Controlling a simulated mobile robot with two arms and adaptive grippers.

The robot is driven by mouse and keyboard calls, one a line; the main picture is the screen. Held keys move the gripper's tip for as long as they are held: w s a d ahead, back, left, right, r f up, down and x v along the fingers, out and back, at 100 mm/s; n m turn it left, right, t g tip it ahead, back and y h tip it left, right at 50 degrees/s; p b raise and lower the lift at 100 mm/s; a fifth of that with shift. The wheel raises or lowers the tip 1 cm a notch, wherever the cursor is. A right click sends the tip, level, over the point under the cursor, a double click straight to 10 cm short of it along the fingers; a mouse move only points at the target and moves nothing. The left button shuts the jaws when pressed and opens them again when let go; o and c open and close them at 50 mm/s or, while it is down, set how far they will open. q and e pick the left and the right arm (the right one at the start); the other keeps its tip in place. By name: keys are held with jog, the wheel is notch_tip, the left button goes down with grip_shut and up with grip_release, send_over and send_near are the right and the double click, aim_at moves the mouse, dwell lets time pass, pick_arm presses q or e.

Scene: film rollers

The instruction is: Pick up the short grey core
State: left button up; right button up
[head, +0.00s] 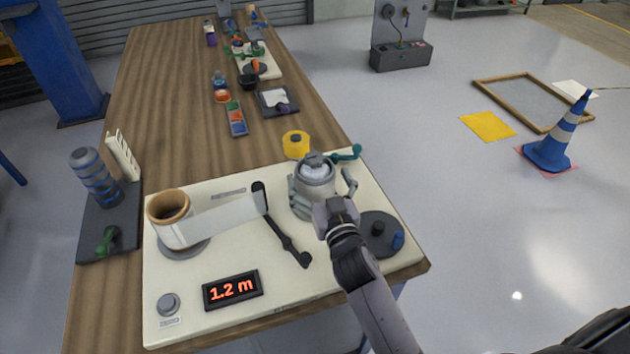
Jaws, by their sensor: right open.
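A short grey cylinder (316,170), which looks like the grey core, stands upright at the right rear of the cream board (215,265). My right gripper (319,190) is at it from the front, with fingers to its left and right. The fingers are open, and I cannot tell whether they touch it. The palm and fingers hide its lower front. My left gripper is out of view.
A brown roll (168,204) feeds clear film to a black bar (283,235) left of the gripper. A dark disc (378,222) with a knob lies to the right. A yellow roll (296,143) is behind. A "1.2 m" display (232,290) is in front.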

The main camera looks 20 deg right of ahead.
aim_at(315, 170)
jog(key=w, duration=0.3)
jog(key=shift+w, duration=0.2)
jog(key=shift+s, duration=0.1)
jog(key=shift+c, duration=0.2)
jog(key=c, duration=1.3)
jog(key=shift+r, duration=0.1)
jog(key=shift+c, duration=0.6)
jog(key=shift+r, duration=0.1)
